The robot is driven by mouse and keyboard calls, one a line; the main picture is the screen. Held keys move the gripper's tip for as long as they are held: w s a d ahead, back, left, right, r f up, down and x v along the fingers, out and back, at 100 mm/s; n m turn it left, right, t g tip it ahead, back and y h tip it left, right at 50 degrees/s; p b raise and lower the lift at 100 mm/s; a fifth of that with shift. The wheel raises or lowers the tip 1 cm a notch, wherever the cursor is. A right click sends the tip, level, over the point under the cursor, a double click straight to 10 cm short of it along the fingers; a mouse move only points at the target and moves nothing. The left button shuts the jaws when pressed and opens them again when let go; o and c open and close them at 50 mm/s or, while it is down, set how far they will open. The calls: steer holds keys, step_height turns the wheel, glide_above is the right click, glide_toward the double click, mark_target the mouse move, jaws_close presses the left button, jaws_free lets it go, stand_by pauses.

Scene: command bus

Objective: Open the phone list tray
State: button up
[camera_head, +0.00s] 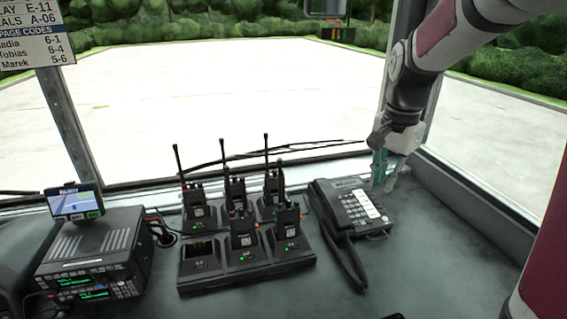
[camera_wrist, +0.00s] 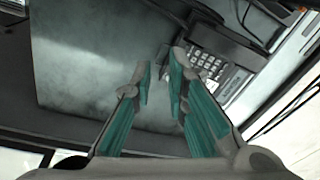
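The black desk phone (camera_head: 362,205) sits on the grey dashboard, with its white-keyed pad facing up. Its dark handset (camera_head: 347,258) lies along its left side and reaches toward the front. The phone's keypad (camera_wrist: 210,67) shows just beyond the right finger.
A charger rack (camera_head: 215,279) with several radios stands left of the phone. A radio unit (camera_head: 92,262) with a small screen (camera_head: 76,202) is farther left. The windscreen is close behind the phone. The dashboard (camera_head: 455,245) right of the phone is clear.

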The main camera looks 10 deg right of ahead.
mark_target(379, 238)
steer(key=w+d+f+m+g+b, duration=0.1)
steer(key=w+d+f+m+b, duration=0.1)
steer(key=w+d+f+m, duration=0.45)
steer(key=f, duration=0.5)
steer(key=s+f+n, duration=0.1)
steer(key=f, duration=0.5)
steer(key=f+n, duration=0.1)
steer(key=f, duration=0.4)
steer(key=shift+s+d+f, duration=0.2)
steer(key=shift+d+f, duration=0.05)
steer(key=shift+d, duration=0.15)
jaws_close()
